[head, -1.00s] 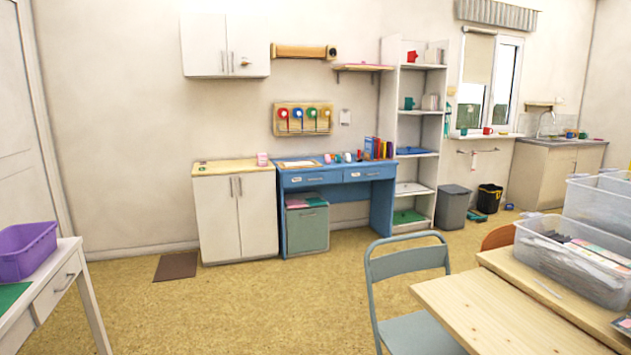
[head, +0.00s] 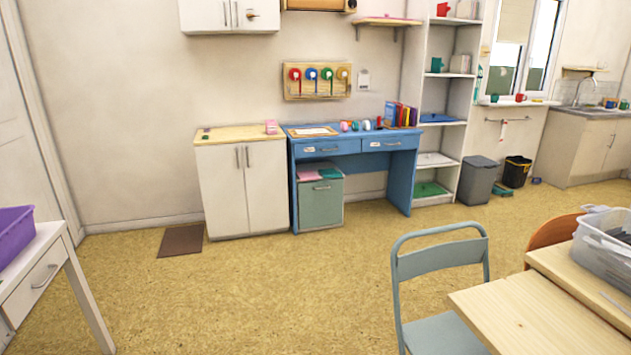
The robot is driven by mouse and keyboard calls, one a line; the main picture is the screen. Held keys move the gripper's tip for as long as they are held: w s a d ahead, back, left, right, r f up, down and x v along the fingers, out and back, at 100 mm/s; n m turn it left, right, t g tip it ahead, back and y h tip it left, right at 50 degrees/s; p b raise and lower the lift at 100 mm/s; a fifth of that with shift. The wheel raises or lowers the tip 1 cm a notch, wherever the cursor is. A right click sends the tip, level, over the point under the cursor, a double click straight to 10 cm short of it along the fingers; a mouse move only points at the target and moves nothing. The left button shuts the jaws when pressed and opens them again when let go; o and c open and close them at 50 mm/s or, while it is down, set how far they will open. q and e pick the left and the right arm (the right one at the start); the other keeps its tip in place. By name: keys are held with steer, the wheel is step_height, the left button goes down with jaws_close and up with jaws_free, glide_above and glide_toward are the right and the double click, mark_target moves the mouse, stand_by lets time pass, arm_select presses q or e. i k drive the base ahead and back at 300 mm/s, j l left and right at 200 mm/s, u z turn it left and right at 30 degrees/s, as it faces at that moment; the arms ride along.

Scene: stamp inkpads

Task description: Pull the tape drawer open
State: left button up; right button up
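A blue desk (head: 352,165) stands against the far wall. It has two drawers side by side under its top, a left one (head: 338,148) and a right one (head: 402,143), each with a handle and a small white label. Both look closed. The labels are too small to read, so I cannot tell which is the tape drawer. Rolls that look like tape (head: 366,125) stand on the desk top beside several books (head: 400,114). Neither of my grippers shows in the head view.
A grey-blue chair (head: 441,262) and a wooden table (head: 540,315) stand at the near right. A white table (head: 45,275) with a purple bin (head: 18,232) is at the near left. A white cabinet (head: 238,190) adjoins the desk. Open floor (head: 270,285) lies between.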

mark_target(330, 147)
steer(key=i, duration=3.5)
